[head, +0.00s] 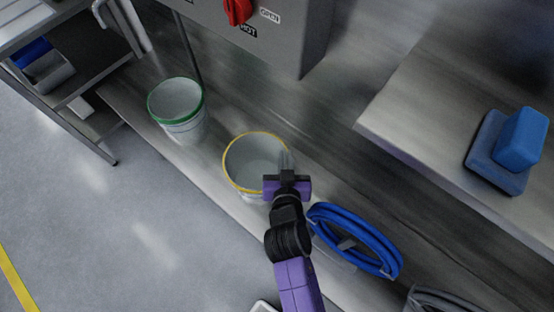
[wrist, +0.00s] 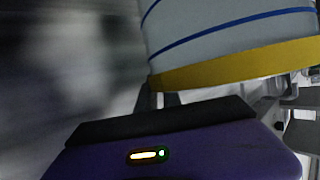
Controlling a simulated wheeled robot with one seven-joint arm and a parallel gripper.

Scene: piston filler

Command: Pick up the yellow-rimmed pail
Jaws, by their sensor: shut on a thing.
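The yellow-rimmed pail (head: 243,183) is a pale, empty bucket with a yellow band around its top, standing upright in the middle of the head view. My gripper (head: 286,164) reaches it from the lower right and is shut on its rim at the right side. In the wrist view the pail's wall with blue lines (wrist: 225,30) and its yellow rim (wrist: 235,66) fill the upper right. The fingers are mostly hidden there. Whether the pail touches the ledge under it cannot be told.
A green-rimmed pail (head: 181,119) stands to the left. A coiled blue hose (head: 356,239) lies close to the right of my arm. A steel table (head: 440,121) with a blue block (head: 520,139) is at the right. A grey box with a red knob (head: 237,10) hangs above.

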